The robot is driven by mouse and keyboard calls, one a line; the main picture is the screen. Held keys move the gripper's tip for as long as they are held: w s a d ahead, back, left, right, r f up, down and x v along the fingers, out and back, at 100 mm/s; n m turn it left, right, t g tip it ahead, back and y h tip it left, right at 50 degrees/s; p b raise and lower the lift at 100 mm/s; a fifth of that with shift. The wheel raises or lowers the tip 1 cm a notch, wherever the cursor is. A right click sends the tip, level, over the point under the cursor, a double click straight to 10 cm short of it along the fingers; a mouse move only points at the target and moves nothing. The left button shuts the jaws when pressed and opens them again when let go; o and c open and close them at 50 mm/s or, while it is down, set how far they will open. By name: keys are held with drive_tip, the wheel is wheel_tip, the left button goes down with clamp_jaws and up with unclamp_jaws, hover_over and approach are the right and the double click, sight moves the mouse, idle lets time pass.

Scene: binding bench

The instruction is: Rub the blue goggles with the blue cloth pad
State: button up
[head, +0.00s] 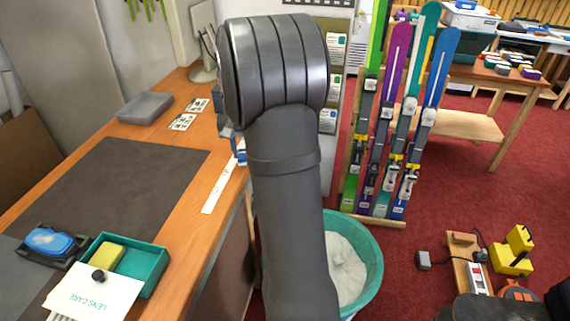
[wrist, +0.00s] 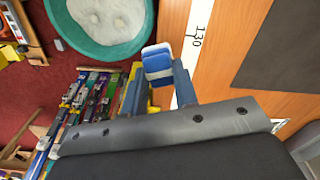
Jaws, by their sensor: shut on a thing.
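The blue goggles (head: 50,240) lie in a dark holder at the near left of the bench in the head view. They are out of the wrist view. My gripper (wrist: 160,78) is shut on the blue cloth pad (wrist: 157,58), which shows blue with a white band between the fingers in the wrist view. The pad is held up near the bench's right edge, well apart from the goggles. In the head view my arm hides most of the gripper; a small blue and white bit shows beside the arm.
A green box (head: 152,262) with a yellow sponge (head: 106,258) and a "LENS CARE" card (head: 95,294) stands right of the goggles. A dark mat (head: 115,190), a white ruler (head: 219,186) and a grey tray (head: 145,107) lie on the bench. A teal tub (head: 370,250) and skis (head: 390,120) stand beyond.

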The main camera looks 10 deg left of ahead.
drive_tip(key=s+a+r+n, duration=0.35)
drive_tip(key=s+a, duration=0.45)
drive_tip(key=a, duration=0.3)
drive_tip(key=s+a+r+n, duration=0.35)
drive_tip(key=s+a, duration=0.45)
drive_tip(key=a, duration=0.3)
drive_tip(key=s+a+r+n, duration=0.1)
drive_tip(key=s+a+n, duration=0.4)
drive_tip(key=s, duration=0.5)
drive_tip(key=s+a+r+n, duration=0.1)
drive_tip(key=s+a+n, duration=0.1)
drive_tip(key=s+a, duration=0.7)
drive_tip(key=shift+s+d+f, duration=0.35)
drive_tip(key=shift+d+f, duration=0.05)
drive_tip(key=shift+f, duration=0.9)
drive_tip(key=shift+s+d+f, duration=0.3)
drive_tip(key=shift+d+f, duration=0.05)
drive_tip(key=shift+f, duration=0.95)
drive_tip(key=shift+s+d+f, duration=0.35)
drive_tip(key=shift+d+f, duration=0.05)
drive_tip(key=shift+f, duration=0.9)
drive_tip(key=shift+a+f, duration=0.25)
drive_tip(key=shift+a, duration=0.85)
drive_tip(key=shift+c, duration=0.3)
drive_tip(key=shift+a, duration=2.25)
drive_tip(key=shift+r, duration=0.1)
drive_tip(key=shift+d, duration=3.4)
wheel_tip(320, 180, up, 8)
